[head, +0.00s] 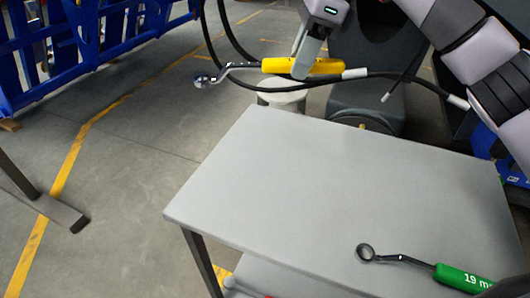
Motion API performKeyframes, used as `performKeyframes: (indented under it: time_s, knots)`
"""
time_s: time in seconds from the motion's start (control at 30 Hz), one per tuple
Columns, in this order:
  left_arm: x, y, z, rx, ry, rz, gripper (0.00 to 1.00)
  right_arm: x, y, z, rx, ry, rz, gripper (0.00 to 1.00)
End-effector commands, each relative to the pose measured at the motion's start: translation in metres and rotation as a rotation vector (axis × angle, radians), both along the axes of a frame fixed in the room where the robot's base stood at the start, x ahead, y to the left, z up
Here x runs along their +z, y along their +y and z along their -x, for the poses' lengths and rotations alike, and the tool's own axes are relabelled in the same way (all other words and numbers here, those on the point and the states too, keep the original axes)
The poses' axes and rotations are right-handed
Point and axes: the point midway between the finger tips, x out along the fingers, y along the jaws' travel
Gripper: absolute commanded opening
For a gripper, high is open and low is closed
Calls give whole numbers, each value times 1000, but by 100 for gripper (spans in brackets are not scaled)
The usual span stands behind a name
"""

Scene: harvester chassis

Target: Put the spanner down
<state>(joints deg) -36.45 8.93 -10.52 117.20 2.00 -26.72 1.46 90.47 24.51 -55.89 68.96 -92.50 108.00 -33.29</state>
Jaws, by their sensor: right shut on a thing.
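My right gripper (303,66) is at the top middle, shut on a spanner with a yellow handle (325,66). The spanner lies nearly level in the picture, its ring end (205,81) pointing left and its pale handle tip pointing right. It is held in the air beyond the far edge of the grey table (310,185). The fingertips are partly hidden against the handle. A second spanner, with a green handle (463,278) marked "19", lies on the table near its front right corner. My left gripper is not in view.
The table's middle and left are clear. Black hoses (232,40) loop behind the held spanner, around a dark machine (370,75) and a pale round part (283,92). A blue frame (75,45) stands at the upper left. The floor has yellow lines.

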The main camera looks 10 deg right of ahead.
Motion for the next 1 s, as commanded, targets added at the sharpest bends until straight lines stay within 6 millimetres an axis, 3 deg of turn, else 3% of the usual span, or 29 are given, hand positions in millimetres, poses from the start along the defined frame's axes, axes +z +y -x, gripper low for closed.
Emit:
performKeyframes:
  time_s: [0.5,0.83,1.0]
  knots:
    - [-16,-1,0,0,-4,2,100,-130,-1,1,1,3,0,0]
    - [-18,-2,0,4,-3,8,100,-160,-1,0,2,1,1,0]
    - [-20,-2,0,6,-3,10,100,-187,-1,1,2,3,0,0]
